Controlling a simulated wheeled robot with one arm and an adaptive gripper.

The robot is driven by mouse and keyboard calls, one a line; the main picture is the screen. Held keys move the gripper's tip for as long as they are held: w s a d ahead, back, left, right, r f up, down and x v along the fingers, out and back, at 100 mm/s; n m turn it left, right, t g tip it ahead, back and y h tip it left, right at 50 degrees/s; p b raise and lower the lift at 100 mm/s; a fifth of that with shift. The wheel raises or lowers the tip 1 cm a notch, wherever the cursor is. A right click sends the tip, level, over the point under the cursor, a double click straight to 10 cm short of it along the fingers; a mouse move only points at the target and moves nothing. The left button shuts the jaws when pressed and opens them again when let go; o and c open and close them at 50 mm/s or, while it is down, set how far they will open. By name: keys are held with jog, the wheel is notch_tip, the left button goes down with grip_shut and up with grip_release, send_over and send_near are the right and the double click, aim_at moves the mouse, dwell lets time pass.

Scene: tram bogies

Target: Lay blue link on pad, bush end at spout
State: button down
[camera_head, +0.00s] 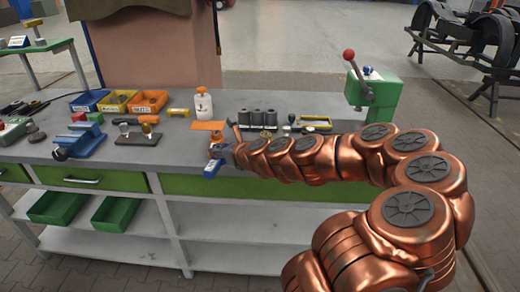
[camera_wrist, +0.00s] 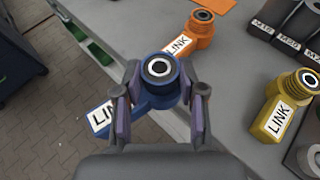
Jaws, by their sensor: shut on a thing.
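My gripper (camera_wrist: 160,95) is shut on the blue link (camera_wrist: 158,104) near its round bush end. The bush faces the wrist camera, and the link's labelled end points to the lower left, over the bench's front edge. In the head view the blue link (camera_head: 212,168) hangs at my gripper (camera_head: 222,152) by that edge. A flat orange pad (camera_head: 207,126) lies on the bench behind it; its corner shows in the wrist view (camera_wrist: 212,8). A white bottle (camera_head: 203,104) stands behind the pad; its spout direction is too small to tell.
An orange link (camera_wrist: 200,32) lies close beyond the blue one, and a yellow link (camera_wrist: 272,118) lies to the right. Dark cylinders (camera_head: 258,118) stand right of the pad. A blue vise (camera_head: 80,140) and coloured bins (camera_head: 118,101) are left. A green lever device (camera_head: 375,90) stands right.

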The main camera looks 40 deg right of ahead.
jog(key=shift+s+d+n+y, duration=0.3)
jog(key=shift+s+d, duration=0.45)
jog(key=shift+d, duration=0.1)
jog(key=shift+s+d, duration=0.1)
jog(key=shift+s+d+r+n+y, duration=0.9)
jog(key=shift+s+d, duration=1.6)
jog(key=shift+s, duration=0.7)
jog(key=w+d+p, duration=0.1)
jog(key=w+d, duration=0.1)
jog(key=w, duration=0.2)
jog(key=w+d+f, duration=0.1)
jog(key=w+d, duration=0.1)
jog(key=w, duration=0.3)
jog(key=w+d+p, duration=0.1)
jog(key=w+d, duration=0.1)
jog(key=w, duration=0.3)
jog(key=shift+w+d+f+p, duration=0.15)
jog(key=shift+d+f+p, duration=0.1)
jog(key=shift+f+p, duration=0.45)
jog(key=shift+f, duration=1.4)
jog(key=shift+f, duration=0.15)
jog(key=c, duration=0.9)
grip_release()
jog(key=shift+c, duration=0.2)
